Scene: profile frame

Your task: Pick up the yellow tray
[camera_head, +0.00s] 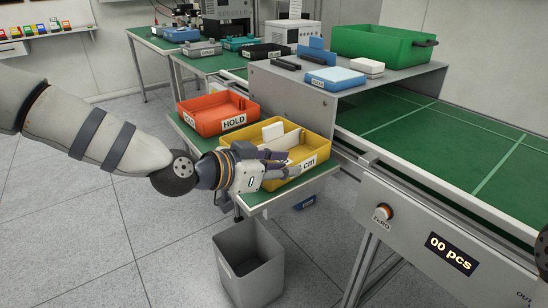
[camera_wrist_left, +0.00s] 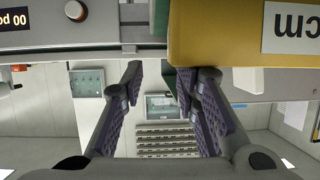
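The yellow tray (camera_head: 322,149) sits on a green-topped side table in the head view. A white label ending in "cm" is on its front wall, and pale pieces show inside. My left gripper (camera_head: 283,163) is at the tray's near side, in front of it, hiding part of its front wall. In the left wrist view the tray (camera_wrist_left: 215,40) fills the upper right. The left gripper (camera_wrist_left: 160,76) is open there, its fingers apart. One finger overlaps the tray's edge; I cannot tell if it touches. Nothing is visibly held.
An orange tray (camera_head: 205,120) labelled HOLD stands just behind the yellow one. A grey bin (camera_head: 250,265) is on the floor below. The conveyor (camera_head: 440,130) with its grey frame lies right, a grey shelf (camera_head: 300,98) bridging it. Open floor lies left.

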